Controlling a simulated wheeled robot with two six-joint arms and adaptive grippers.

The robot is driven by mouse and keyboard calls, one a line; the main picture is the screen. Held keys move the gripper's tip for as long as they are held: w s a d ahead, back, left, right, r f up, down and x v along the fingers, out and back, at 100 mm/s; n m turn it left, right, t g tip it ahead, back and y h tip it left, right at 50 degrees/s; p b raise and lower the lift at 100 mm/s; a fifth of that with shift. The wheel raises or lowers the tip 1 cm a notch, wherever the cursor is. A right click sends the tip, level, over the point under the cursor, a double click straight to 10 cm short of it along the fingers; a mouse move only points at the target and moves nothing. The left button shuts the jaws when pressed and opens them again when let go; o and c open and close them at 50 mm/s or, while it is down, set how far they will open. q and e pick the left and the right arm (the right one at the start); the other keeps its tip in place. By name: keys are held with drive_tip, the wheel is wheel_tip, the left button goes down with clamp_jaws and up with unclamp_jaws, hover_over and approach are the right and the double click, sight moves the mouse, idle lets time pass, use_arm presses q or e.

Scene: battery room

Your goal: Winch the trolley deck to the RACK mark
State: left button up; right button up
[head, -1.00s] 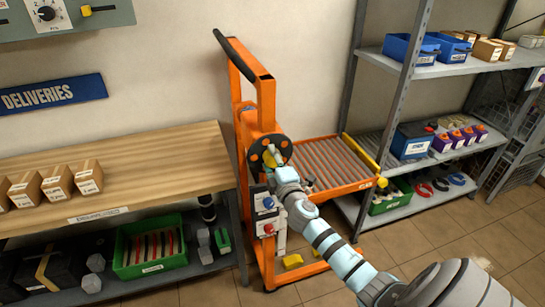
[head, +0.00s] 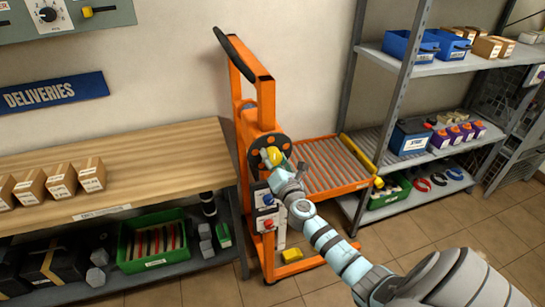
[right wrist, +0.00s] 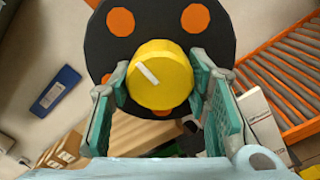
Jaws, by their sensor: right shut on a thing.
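The orange trolley (head: 262,95) stands against the wall between the bench and the rack. Its roller deck (head: 322,166) sticks out to the right, close to the rack's middle shelf; I cannot tell whether they are level. A black winch wheel (head: 256,160) with orange spots is on the mast, and it fills the top of the right wrist view (right wrist: 166,22). My right gripper (right wrist: 163,95) is shut on the wheel's yellow knob (right wrist: 160,72), which bears a white line. The left gripper is out of view. I cannot make out the RACK mark.
A control box (head: 268,210) with blue and red knobs is below the wheel. A yellow block (head: 291,255) lies low at the trolley's base. Floor tiles in front look clear.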

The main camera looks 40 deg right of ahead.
drive_tip(key=n+p, duration=0.1)
drive_tip(key=n, duration=0.4)
drive_tip(key=shift+n, duration=0.3)
drive_tip(key=n, duration=0.2)
drive_tip(key=n+p, duration=0.1)
drive_tip(key=n, duration=0.2)
drive_tip(key=shift+s+d+f+n, duration=0.1)
drive_tip(key=shift+d+n, duration=0.05)
drive_tip(key=shift+n, duration=0.15)
drive_tip(key=o, duration=1.2)
drive_tip(key=shift+c, duration=0.2)
drive_tip(key=v, duration=1.2)
